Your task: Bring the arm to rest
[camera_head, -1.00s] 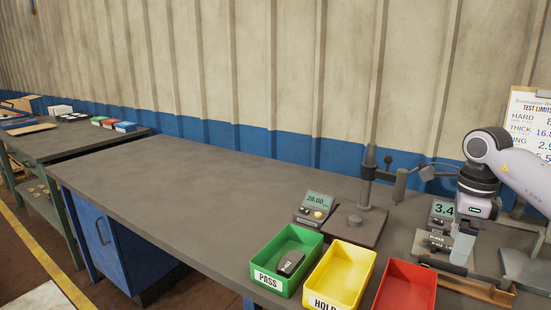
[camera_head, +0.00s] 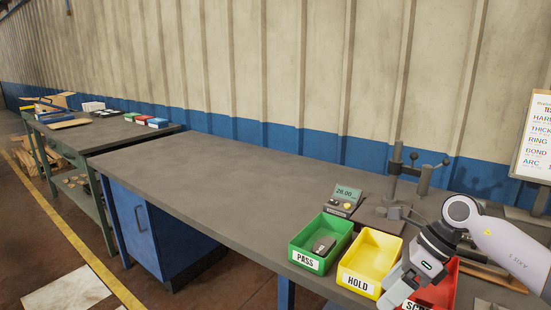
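My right arm comes in from the right edge, and its gripper (camera_head: 392,299) hangs in front of the red bin (camera_head: 440,289), covering part of it. The gripper points down and to the left. Its fingertips are too unclear to tell whether they are open or shut. My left gripper is not in view. A dark brake shoe (camera_head: 323,245) lies in the green PASS bin (camera_head: 305,261). The yellow HOLD bin (camera_head: 365,255) beside it looks empty.
A gauge with a display (camera_head: 345,197) and a test stand (camera_head: 394,185) are behind the bins. A limits board (camera_head: 535,135) stands at the right. The left stretch of the grey bench (camera_head: 215,172) is clear. A second table (camera_head: 75,137) holds small boxes at the far left.

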